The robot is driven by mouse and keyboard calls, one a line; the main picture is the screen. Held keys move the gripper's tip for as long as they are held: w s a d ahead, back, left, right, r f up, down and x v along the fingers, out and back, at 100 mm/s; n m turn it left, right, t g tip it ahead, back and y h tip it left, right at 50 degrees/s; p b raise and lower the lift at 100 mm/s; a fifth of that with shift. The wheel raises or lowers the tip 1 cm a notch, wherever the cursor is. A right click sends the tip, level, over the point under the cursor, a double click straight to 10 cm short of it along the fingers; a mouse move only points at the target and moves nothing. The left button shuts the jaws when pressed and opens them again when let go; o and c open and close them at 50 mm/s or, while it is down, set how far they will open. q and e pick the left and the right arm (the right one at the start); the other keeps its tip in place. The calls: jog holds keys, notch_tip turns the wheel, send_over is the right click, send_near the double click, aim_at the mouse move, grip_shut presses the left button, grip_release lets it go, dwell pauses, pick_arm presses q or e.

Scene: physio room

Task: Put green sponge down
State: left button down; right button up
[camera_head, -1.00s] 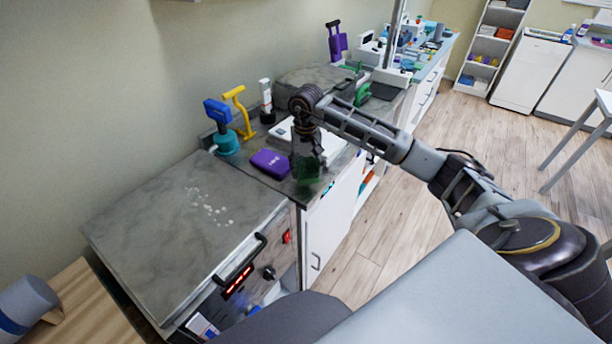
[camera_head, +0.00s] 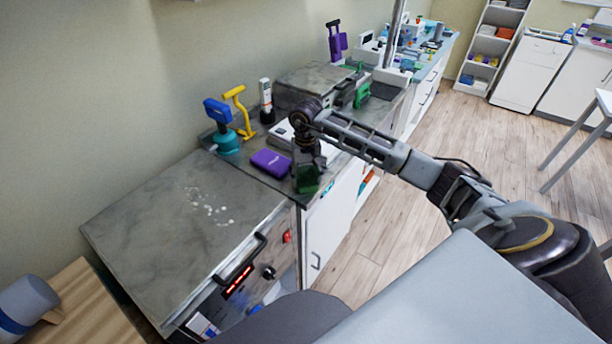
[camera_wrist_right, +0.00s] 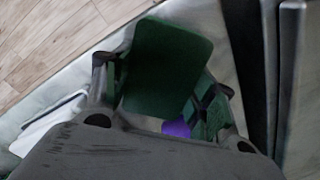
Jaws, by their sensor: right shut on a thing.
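The green sponge (camera_head: 307,180) is held in my right gripper (camera_head: 306,166), low over the front edge of the dark counter beside the purple box. Whether the sponge touches the counter I cannot tell. In the right wrist view the dark green sponge (camera_wrist_right: 168,68) sits between the two fingers of the gripper (camera_wrist_right: 160,90), which are closed on it. My left gripper is not in view.
A purple box (camera_head: 270,162) lies just left of the sponge. A white flat device (camera_head: 283,136) is behind the gripper. A teal-and-blue pump bottle (camera_head: 222,130) and yellow handle (camera_head: 241,112) stand near the wall. The grey-topped unit (camera_head: 150,225) has free room and white spots.

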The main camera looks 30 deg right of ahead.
aim_at(306, 174)
jog(key=o, duration=1)
jog(key=shift+r, duration=0.45)
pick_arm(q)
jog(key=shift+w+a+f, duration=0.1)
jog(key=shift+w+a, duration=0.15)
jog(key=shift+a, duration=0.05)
pick_arm(e)
jog(key=shift+r, duration=5.65)
